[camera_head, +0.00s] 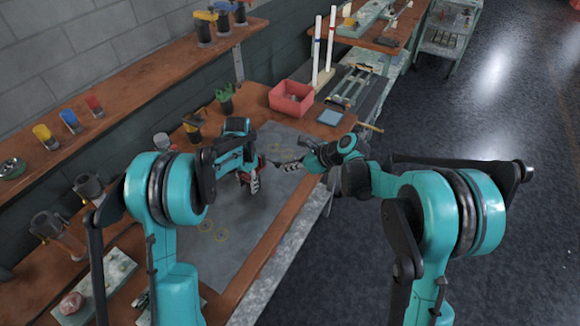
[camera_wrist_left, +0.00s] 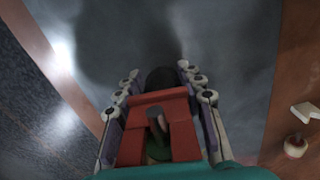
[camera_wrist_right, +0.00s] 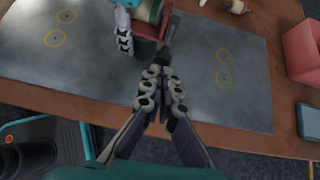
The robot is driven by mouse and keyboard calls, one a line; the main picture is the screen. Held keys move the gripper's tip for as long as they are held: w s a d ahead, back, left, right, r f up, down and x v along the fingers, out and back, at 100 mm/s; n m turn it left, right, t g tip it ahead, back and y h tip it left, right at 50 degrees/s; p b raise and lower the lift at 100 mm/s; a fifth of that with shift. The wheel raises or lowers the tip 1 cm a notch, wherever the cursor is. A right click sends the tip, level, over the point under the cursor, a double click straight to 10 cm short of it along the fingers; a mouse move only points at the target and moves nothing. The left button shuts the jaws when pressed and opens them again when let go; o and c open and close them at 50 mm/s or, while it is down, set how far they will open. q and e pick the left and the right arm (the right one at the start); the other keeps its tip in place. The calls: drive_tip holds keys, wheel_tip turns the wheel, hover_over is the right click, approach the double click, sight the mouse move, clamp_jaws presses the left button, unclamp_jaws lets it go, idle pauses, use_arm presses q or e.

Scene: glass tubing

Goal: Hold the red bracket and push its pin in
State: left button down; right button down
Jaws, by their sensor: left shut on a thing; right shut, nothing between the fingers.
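The red bracket (camera_wrist_left: 183,130) is gripped between the two fingers of my left gripper (camera_wrist_left: 160,100) in the left wrist view. A dark round part sits at its far end, and a thin pinkish piece shows in its opening; I cannot tell which is the pin. In the right wrist view the bracket (camera_wrist_right: 150,48) is at the top, partly hidden by my left gripper. My right gripper (camera_wrist_right: 163,78) is shut and empty, its tips close to a dark end by the bracket; contact is unclear. In the head view my left gripper (camera_head: 250,182) and right gripper (camera_head: 285,165) are close together.
A grey mat (camera_head: 240,222) with yellow rings covers the bench beneath my grippers. A red bin (camera_head: 291,98) and a blue-grey pad (camera_head: 330,117) lie farther back. Cups and tools line the wall side. The mat's near part is clear.

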drive_tip(key=w+a, duration=0.2)
drive_tip(key=a, duration=0.1)
drive_tip(key=shift+d, duration=0.1)
drive_tip(key=shift+s, duration=0.1)
drive_tip(key=d+f+v, duration=0.2)
drive_tip(key=v, duration=1)
drive_tip(key=shift+s+d, duration=0.2)
drive_tip(key=shift+s, duration=0.25)
use_arm(q)
drive_tip(key=c, duration=0.9)
unclamp_jaws()
